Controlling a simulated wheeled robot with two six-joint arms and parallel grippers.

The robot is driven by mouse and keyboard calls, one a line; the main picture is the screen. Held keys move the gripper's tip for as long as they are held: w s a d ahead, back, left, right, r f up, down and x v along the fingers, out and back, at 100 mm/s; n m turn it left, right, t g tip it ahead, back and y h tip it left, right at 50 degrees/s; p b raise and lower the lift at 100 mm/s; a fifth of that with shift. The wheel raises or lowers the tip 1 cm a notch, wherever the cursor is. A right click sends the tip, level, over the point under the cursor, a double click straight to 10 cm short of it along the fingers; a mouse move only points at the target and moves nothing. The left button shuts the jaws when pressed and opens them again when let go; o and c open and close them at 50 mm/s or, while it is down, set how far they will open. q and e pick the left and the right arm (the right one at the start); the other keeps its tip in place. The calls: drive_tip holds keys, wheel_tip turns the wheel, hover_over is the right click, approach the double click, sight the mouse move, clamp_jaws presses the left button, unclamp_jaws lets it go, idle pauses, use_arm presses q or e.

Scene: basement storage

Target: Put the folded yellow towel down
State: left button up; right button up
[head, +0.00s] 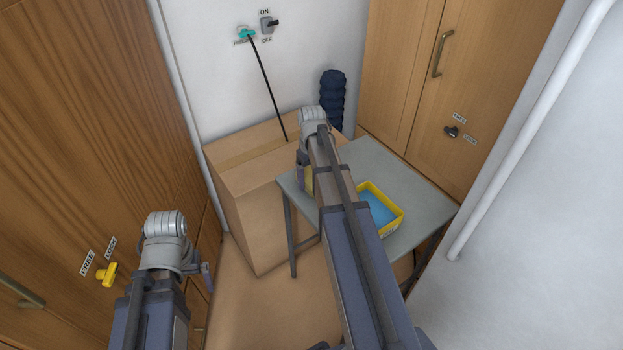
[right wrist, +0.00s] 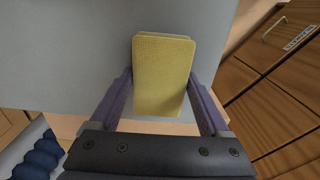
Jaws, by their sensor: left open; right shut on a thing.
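The folded yellow towel (right wrist: 162,75) is between the fingers of my right gripper (right wrist: 160,95), which is shut on it. In the head view only a small strip of the towel (head: 309,181) shows beside my right arm, near the back left part of the grey table (head: 405,180). The right wrist view shows the grey tabletop (right wrist: 70,55) beyond the towel. I cannot tell whether the towel touches the table. My left gripper (head: 206,278) is open and apart from the towel, low at the left by the wooden cabinet.
A yellow-rimmed tray with a blue inside (head: 399,222) stands on the table, partly behind my right arm. A cardboard box (head: 234,205) stands left of the table. A dark blue ribbed object (head: 333,95) is behind. The tabletop's back right part is clear. Wooden cabinets (head: 70,130) flank the space.

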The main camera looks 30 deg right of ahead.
sight(312, 178)
drive_tip(key=o, duration=1.2)
drive_tip(key=shift+f, duration=0.1)
wheel_tip(312, 178, up, 12)
drive_tip(key=p, duration=1.2)
drive_tip(key=shift+r, duration=0.2)
drive_tip(key=shift+f, duration=0.2)
wheel_tip(312, 178, down, 12)
drive_tip(key=b, duration=1.2)
drive_tip(key=shift+r, duration=0.15)
